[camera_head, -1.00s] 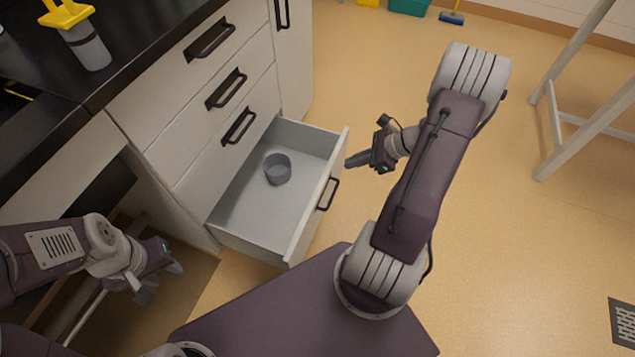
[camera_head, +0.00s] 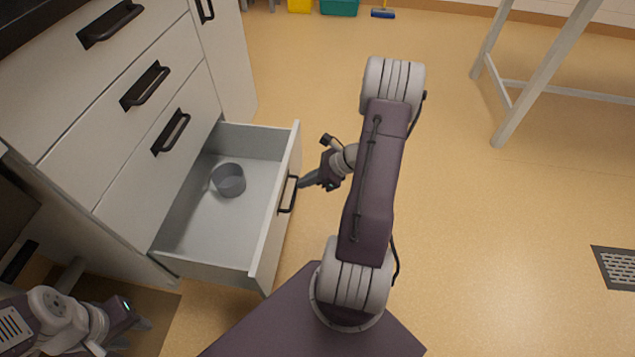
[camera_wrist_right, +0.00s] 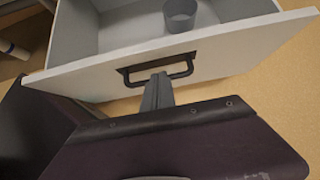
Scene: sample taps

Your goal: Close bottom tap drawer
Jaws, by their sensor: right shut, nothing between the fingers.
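The bottom drawer (camera_head: 262,235) of the white cabinet stands pulled out, with a grey round cup (camera_head: 229,180) inside. Its black handle (camera_head: 288,194) is on the front panel. My right gripper (camera_head: 303,183) is shut and empty, its tips close to the handle. In the right wrist view the shut fingers (camera_wrist_right: 158,88) point at the drawer front, at the handle (camera_wrist_right: 160,72); I cannot tell whether they touch it. My left gripper (camera_head: 143,325) is low at the left, beside the cabinet; its finger opening is unclear.
Upper drawers (camera_head: 145,85) of the cabinet are shut. A white table frame (camera_head: 545,75) stands at the back right. Yellow and teal bins (camera_head: 339,7) and a blue brush (camera_head: 383,13) are far back. The floor to the right is clear, with a drain grate (camera_head: 618,267).

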